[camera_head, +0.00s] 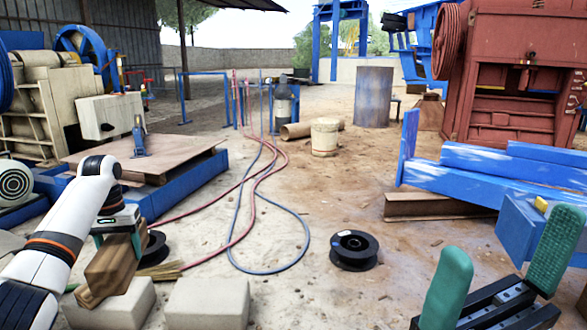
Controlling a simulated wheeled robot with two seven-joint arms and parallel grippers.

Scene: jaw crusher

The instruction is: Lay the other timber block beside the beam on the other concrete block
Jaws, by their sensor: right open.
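A brown timber block (108,272) is at the lower left, slanting down toward the front. My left gripper (118,238) is over its upper end, with fingers on both sides, and appears shut on it. The timber's lower end is over a pale concrete block (118,308); I cannot tell whether they touch. A second concrete block (208,304) sits just right of it, its top bare. A brown steel beam (430,206) lies on the ground at the right, partly behind blue steelwork. My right gripper (500,288), with green fingers wide apart, is open and empty at the lower right.
A black spool (354,250) stands on the sandy ground in the middle. Red and blue hoses (246,218) loop left of it. A blue frame (480,175) and a red jaw crusher (510,75) fill the right. A brown plate (150,155) rests at the left.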

